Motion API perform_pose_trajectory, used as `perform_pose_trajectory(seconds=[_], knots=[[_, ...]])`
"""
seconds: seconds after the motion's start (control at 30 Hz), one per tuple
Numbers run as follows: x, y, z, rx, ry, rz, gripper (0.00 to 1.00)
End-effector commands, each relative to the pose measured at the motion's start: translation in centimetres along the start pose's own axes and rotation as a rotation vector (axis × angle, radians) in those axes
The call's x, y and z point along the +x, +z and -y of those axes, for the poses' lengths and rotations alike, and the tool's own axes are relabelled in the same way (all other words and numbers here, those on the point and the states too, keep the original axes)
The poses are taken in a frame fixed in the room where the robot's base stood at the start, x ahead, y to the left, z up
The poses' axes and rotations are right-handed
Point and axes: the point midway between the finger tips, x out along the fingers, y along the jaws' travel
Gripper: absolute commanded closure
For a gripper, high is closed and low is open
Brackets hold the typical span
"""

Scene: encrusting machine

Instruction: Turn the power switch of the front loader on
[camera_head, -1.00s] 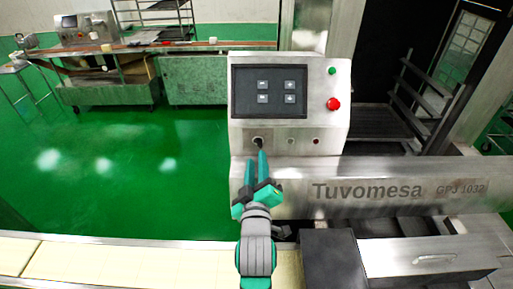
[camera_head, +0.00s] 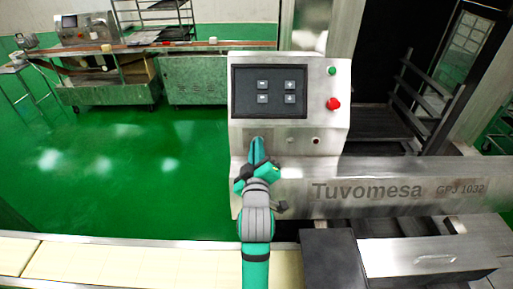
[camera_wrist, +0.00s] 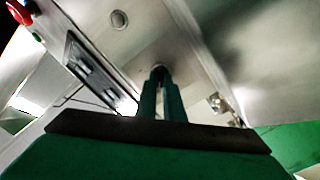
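The front loader (camera_head: 340,110) is a steel machine with a sloped control panel, marked Tuvomesa. Its power switch, a dark round knob at the panel's lower left, is hidden behind my fingers in the head view. In the wrist view a dark part of the switch (camera_wrist: 158,71) shows at my fingertips. My gripper (camera_head: 257,148) is at the switch, with its teal fingers pointing at the panel. The fingers are close together with a narrow dark gap between them. I cannot tell whether they are pressed on the knob or just around it.
A dark screen (camera_head: 270,91) sits above the switch. A green button (camera_head: 332,71) and a red emergency stop (camera_head: 334,104) are at the panel's right. Green floor (camera_head: 120,170) lies open at left.

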Motion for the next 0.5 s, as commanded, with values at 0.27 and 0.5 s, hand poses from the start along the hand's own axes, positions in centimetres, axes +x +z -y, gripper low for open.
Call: perform_pose_trajectory(seconds=[0.27, 0.5], knots=[[-0.02, 0.03, 0.07, 0.013, -0.002, 0.001, 1.0], [-0.02, 0.04, 0.04, 0.106, -0.002, 0.001, 1.0]])
